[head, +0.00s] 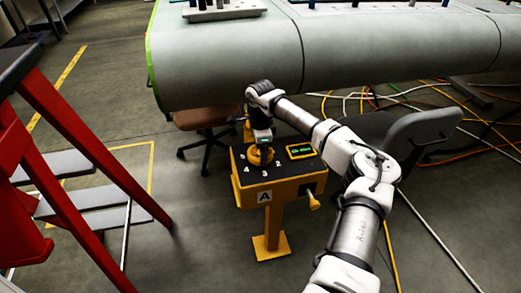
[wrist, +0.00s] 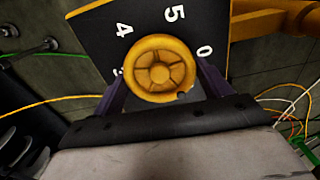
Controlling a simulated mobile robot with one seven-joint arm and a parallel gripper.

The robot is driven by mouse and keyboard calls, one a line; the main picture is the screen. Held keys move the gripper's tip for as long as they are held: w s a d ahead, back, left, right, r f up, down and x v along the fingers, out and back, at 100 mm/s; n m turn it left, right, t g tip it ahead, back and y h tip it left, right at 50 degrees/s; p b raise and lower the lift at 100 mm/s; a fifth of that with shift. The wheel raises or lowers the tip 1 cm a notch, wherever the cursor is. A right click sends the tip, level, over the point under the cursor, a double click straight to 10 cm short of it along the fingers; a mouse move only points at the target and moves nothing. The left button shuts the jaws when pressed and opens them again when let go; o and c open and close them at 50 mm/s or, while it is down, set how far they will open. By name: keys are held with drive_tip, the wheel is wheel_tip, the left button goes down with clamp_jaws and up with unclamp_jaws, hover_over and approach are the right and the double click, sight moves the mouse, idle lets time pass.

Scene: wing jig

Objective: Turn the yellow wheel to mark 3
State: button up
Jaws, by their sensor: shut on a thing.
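The yellow wheel (head: 260,157) sits on the black top of a yellow pedestal (head: 271,195) marked A. In the wrist view the wheel (wrist: 160,68) shows its spokes, with a small dark knob at its lower right rim. My gripper (head: 262,143) comes down on the wheel from above. In the wrist view its dark fingers stand at the left and right of the wheel, shut on it. White marks 4, 5 and 0 show around the wheel; another mark at the left is partly hidden. In the head view 5, 4 and 3 can be made out.
A small green-lettered display (head: 300,151) is beside the wheel, and a yellow lever (head: 312,202) sticks out at the pedestal's right. A red stepladder (head: 85,140) stands left. A big grey wing (head: 330,55) is behind. Chairs and cables lie around the pedestal.

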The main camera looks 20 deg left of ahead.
drive_tip(key=m, duration=0.5)
drive_tip(key=shift+d+m, duration=0.1)
drive_tip(key=shift+m, duration=0.2)
drive_tip(key=m+b, duration=0.1)
drive_tip(key=m, duration=1.1)
drive_tip(key=shift+m, duration=0.3)
drive_tip(key=m, duration=0.5)
drive_tip(key=shift+m+b, duration=0.3)
drive_tip(key=shift+m, duration=0.1)
drive_tip(key=shift+s, duration=0.1)
drive_tip(key=o, duration=1)
drive_tip(key=shift+r, duration=0.15)
